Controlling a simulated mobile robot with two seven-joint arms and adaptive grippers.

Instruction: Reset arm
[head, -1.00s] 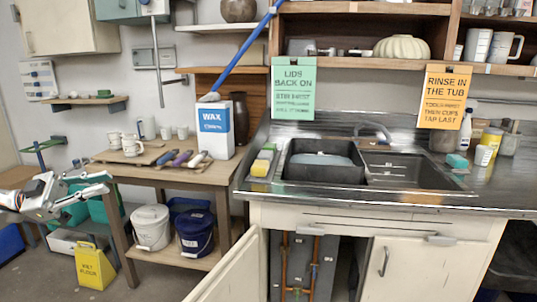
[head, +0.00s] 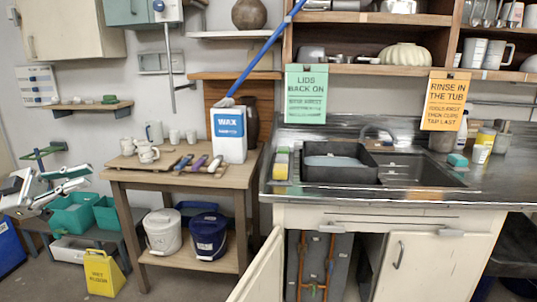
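My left gripper (head: 88,177) comes in at the left edge in the head view. Its two fingers are apart with nothing between them, so it is open and empty. It hangs in the air in front of the teal bins (head: 72,214), left of the wooden table (head: 195,180). My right gripper is not in view. A white bucket (head: 163,232) and a dark blue bucket (head: 208,236) stand on the table's lower shelf.
A yellow wet floor sign (head: 103,273) stands on the floor below the gripper. Mugs, tools and a wax box (head: 228,135) are on the table. The sink counter (head: 300,203) is at right, with an open cabinet door (head: 258,273) below.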

